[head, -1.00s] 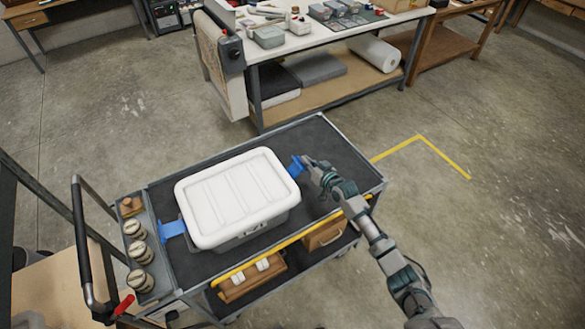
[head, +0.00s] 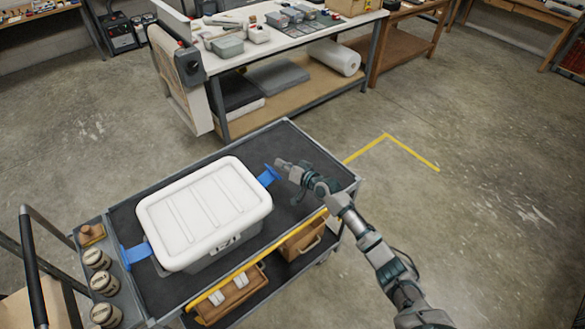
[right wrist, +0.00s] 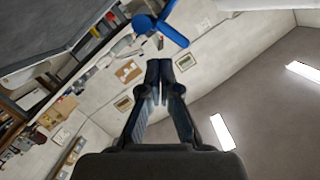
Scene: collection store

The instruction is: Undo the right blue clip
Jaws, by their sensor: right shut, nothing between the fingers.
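A grey box with a white lid (head: 205,212) sits on the dark top of a cart. The right blue clip (head: 268,176) sticks out from the box's right end, swung outward from the lid. It also shows at the top of the right wrist view (right wrist: 163,24). The left blue clip (head: 134,254) sticks out at the left end in the same way. My right gripper (head: 279,163) is shut and empty, just right of the right clip and seemingly apart from it. Its closed fingers show in the right wrist view (right wrist: 158,72). My left gripper is not in view.
The cart top (head: 297,146) is bare behind the box. A yellow bar (head: 240,271) runs along its front edge, above a lower shelf with wooden boxes (head: 302,238). Several jars (head: 97,259) stand in a left side tray. A workbench (head: 290,45) stands behind.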

